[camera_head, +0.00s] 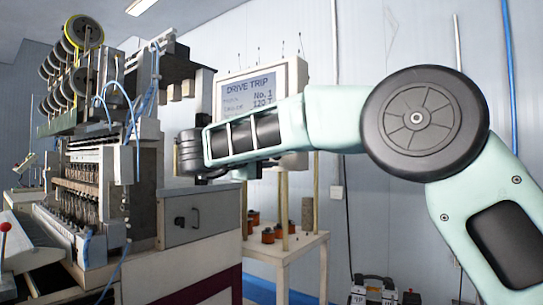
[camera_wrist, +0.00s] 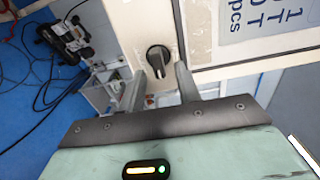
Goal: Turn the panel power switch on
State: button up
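The power switch is a round black rotary knob (camera_wrist: 158,57) on the cream panel frame (camera_wrist: 136,22), beside the display, in the wrist view. My gripper (camera_wrist: 160,70) is open, with its two grey fingers on either side of the knob's lower part. I see gaps between the fingers and the knob; I cannot tell how far the tips are from the panel. The knob's setting is too small to read. In the head view the display panel (camera_head: 250,92) reads "DRIVE TRIP", and my arm covers its lower part; the knob and fingertips are hidden there.
The coil winder (camera_head: 95,165) with its spools stands at left, close to my gripper's end. A small table (camera_head: 290,245) with orange-brown coils stands below the display. In the wrist view, dark equipment (camera_wrist: 68,38) lies on the blue floor (camera_wrist: 25,85).

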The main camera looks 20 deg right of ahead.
jog(key=v, duration=1.6)
jog(key=shift+s+a+b, duration=0.2)
jog(key=shift+a+b, duration=0.05)
jog(key=shift+b, duration=0.1)
